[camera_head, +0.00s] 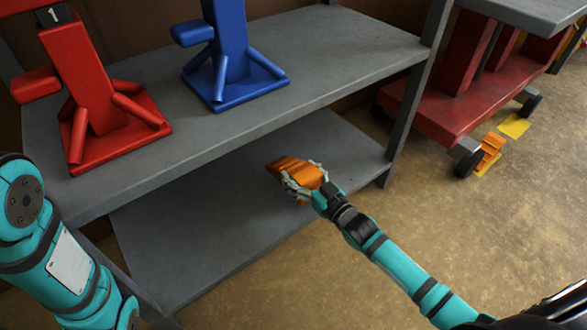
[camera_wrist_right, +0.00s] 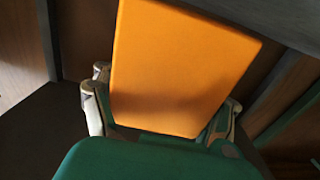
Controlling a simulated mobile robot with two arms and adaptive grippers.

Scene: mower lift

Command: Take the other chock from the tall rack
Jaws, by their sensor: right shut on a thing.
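An orange wedge-shaped chock (camera_head: 289,167) is in my right gripper (camera_head: 303,183), over the lower shelf (camera_head: 205,240) of the grey rack. I cannot tell whether the chock touches that shelf. In the right wrist view the chock's flat orange face (camera_wrist_right: 180,68) fills the middle, with the fingers of my right gripper (camera_wrist_right: 165,115) on both sides of it. Another orange chock (camera_head: 488,150) is on the floor beside a wheel of the red cart. My left arm shows at the left edge; its gripper is out of view.
A red stand (camera_head: 92,95) and a blue stand (camera_head: 230,55) are on the rack's upper shelf (camera_head: 330,45), above the lower one. A grey rack post (camera_head: 412,95) rises right of my gripper. The red cart (camera_head: 440,100) stands at the right. Floor in front is clear.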

